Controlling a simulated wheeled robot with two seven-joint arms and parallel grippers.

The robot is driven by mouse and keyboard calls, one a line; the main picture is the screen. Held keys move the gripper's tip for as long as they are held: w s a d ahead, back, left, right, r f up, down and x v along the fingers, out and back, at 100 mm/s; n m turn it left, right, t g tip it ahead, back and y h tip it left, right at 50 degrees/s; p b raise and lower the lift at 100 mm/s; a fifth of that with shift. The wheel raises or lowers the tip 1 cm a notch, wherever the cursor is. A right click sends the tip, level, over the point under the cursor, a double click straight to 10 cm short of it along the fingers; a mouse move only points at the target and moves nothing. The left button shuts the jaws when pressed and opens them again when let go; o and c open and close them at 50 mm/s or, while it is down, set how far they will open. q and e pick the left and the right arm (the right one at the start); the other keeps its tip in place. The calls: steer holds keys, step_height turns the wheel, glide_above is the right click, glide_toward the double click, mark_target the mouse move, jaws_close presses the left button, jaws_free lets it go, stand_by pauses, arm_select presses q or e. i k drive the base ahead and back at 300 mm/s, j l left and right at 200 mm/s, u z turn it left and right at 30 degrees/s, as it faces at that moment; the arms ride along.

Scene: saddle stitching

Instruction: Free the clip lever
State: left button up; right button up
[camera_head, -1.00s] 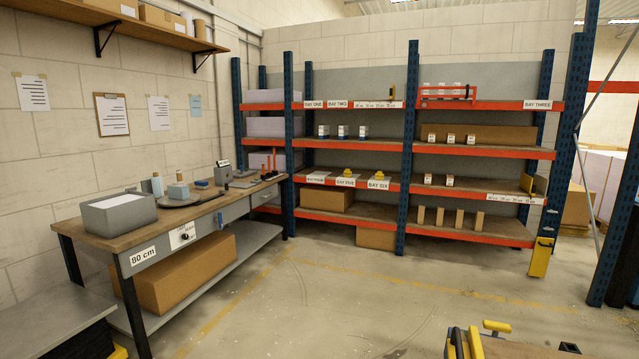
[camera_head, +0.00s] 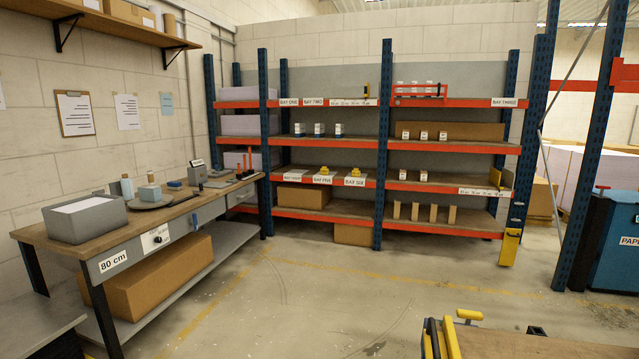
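Neither of my grippers is in view. No part that I can clearly tell as the clip lever shows. At the bottom right, a yellow handle-like piece (camera_head: 469,315) and yellow and black upright bars (camera_head: 440,340) stand at the left end of a wooden surface (camera_head: 530,344). Most of this is cut off by the lower edge, and I cannot tell what the bars belong to.
A workbench (camera_head: 60,236) along the left wall holds a grey tray (camera_head: 84,232) of paper. A blue and orange shelf rack (camera_head: 300,212) stands at the back. A blue bin (camera_head: 608,240) is at the right. The concrete floor (camera_head: 310,300) between them is clear.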

mark_target(194, 221)
steer(key=i+j+u, duration=0.1)
steer(key=i+j, duration=0.8)
steer(key=i+j+u, duration=0.15)
steer(key=i+j, duration=0.7)
steer(key=i, duration=0.2)
steer(key=i+j+u, duration=0.15)
steer(key=i+j, duration=0.55)
steer(key=i, duration=0.3)
steer(key=i+j+u, duration=0.15)
steer(key=u, duration=0.15)
steer(key=i+l+u, duration=0.45)
steer(key=l, duration=0.2)
steer(key=i+l+u, duration=0.1)
steer(key=l+u, duration=0.15)
steer(key=l, duration=0.15)
steer(key=i+l+u, duration=0.1)
steer(key=l+u, duration=0.15)
steer(key=l, duration=0.15)
